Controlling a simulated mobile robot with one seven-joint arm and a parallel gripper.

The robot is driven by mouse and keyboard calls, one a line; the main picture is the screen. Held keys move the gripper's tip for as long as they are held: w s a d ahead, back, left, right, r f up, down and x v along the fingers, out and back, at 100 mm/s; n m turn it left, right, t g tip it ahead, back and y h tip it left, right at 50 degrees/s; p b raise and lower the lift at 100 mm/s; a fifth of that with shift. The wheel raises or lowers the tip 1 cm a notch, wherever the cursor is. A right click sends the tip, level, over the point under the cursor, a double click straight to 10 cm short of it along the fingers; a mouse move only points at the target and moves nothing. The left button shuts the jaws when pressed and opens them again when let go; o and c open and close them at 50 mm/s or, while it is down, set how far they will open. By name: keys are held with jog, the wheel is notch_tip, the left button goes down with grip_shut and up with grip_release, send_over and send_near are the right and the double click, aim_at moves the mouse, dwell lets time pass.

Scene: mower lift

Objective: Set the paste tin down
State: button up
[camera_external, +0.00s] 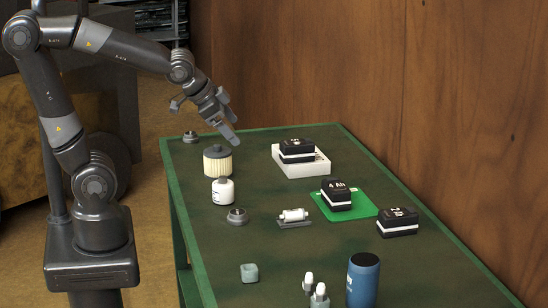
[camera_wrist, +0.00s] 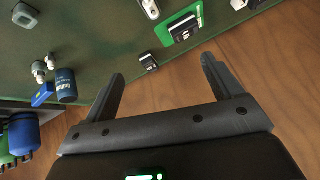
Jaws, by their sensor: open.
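My gripper (camera_external: 230,117) is open and empty, raised above the far left part of the green bench. In the wrist view its two fingers (camera_wrist: 163,70) are spread wide with nothing between them. No thing is clearly marked as the paste tin. Two low round grey metal pieces could be it: one (camera_external: 190,137) at the far left corner, one (camera_external: 237,215) near the middle left. All are apart from my gripper.
The green bench (camera_external: 290,250) also bears a cream ribbed cylinder (camera_external: 217,160), a white tray (camera_external: 318,166) with a black battery, a green mat (camera_external: 369,203) with another, a third battery (camera_external: 397,222) and a blue can (camera_external: 362,279). A wooden wall (camera_external: 400,90) runs along the right.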

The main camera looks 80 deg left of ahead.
jog(key=s+r+n+g+h, duration=0.1)
jog(key=s+n, duration=0.1)
jog(key=s, duration=0.9)
jog(key=shift+s+a+g, duration=0.2)
jog(key=shift+s+g, duration=0.1)
jog(key=shift+s, duration=0.05)
jog(key=shift+r, duration=0.1)
dwell(6.4)
